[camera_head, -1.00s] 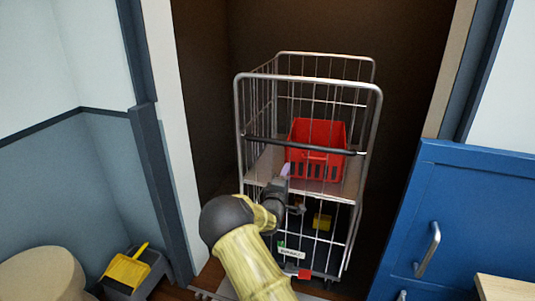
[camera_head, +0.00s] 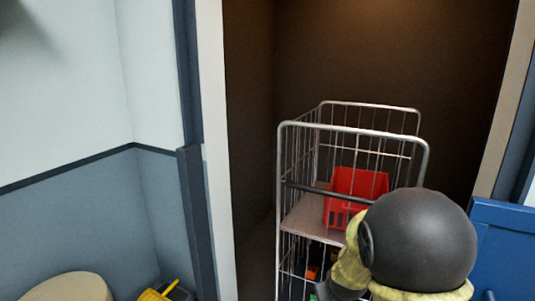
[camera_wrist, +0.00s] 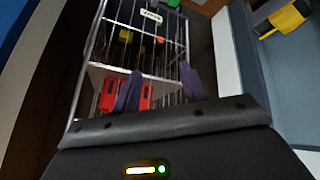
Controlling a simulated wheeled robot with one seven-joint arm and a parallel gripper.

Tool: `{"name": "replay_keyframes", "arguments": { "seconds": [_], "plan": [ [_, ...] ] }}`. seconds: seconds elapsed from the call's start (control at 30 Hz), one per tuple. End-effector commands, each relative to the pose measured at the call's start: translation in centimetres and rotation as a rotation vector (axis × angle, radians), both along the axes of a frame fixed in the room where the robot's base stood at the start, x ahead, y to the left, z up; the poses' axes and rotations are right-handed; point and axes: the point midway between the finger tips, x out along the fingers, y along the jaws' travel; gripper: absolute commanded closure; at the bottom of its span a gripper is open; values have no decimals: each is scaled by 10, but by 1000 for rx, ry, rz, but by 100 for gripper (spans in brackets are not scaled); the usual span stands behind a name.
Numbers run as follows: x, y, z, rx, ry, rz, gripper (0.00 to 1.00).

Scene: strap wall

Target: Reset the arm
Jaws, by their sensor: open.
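My arm (camera_head: 415,240) rises in front of the right side of the wire roll cage (camera_head: 353,131) in the head view and hides part of it. My gripper is hidden in that view. In the wrist view my gripper (camera_wrist: 160,88) shows two dark fingers spread apart with nothing held between them. Behind them stands the wire cage, seen inverted. The fingers look clear of the cage, though the exact gap cannot be told.
A red crate (camera_head: 360,183) sits on the cage's shelf (camera_head: 307,212). The cage stands in a dark recess. A blue cabinet (camera_head: 505,240) is at right, a beige round object (camera_head: 68,289) at lower left, and a yellow item (camera_head: 153,294) beside it.

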Motion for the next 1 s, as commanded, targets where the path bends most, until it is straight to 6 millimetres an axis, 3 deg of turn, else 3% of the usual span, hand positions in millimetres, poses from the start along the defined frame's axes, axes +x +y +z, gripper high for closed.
{"name": "replay_keyframes", "arguments": {
  "seconds": [0.2, 0.53, 1.0],
  "plan": [
    [-85, 16, 9, 128, 167, -68, 57],
    [-183, 22, 14, 165, 357, -168, 57],
    [-177, 22, 98, 166, 350, -163, 57]
  ]
}}
